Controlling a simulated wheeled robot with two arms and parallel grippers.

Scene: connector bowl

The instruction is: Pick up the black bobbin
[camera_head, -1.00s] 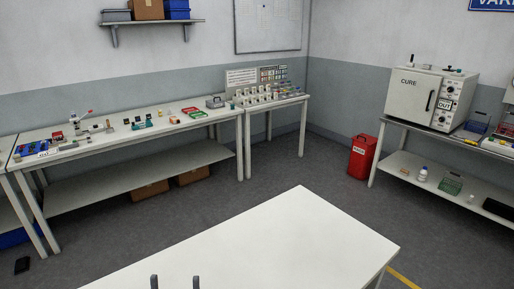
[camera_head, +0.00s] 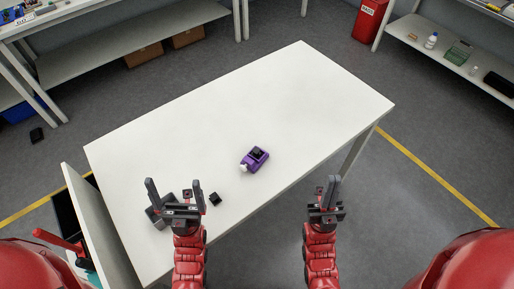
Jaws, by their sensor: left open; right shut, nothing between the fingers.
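A small black block-like piece (camera_head: 215,199) lies on the white table, just right of my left gripper; it is too small to tell whether it is the bobbin. A purple device (camera_head: 255,160) with a black part on top (camera_head: 257,152) and a white knob at its left end sits farther back. My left gripper (camera_head: 173,186) is open at the table's near left, with its fingers pointing away from me. It partly hides a dark grey object (camera_head: 156,217). My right gripper (camera_head: 329,186) is shut and empty, past the table's front right edge.
The white table (camera_head: 240,105) is clear across its back and right. A white panel (camera_head: 98,222) stands at its left edge beside a dark opening. A red bin (camera_head: 369,20) and shelves stand behind. Grey floor lies right of the table.

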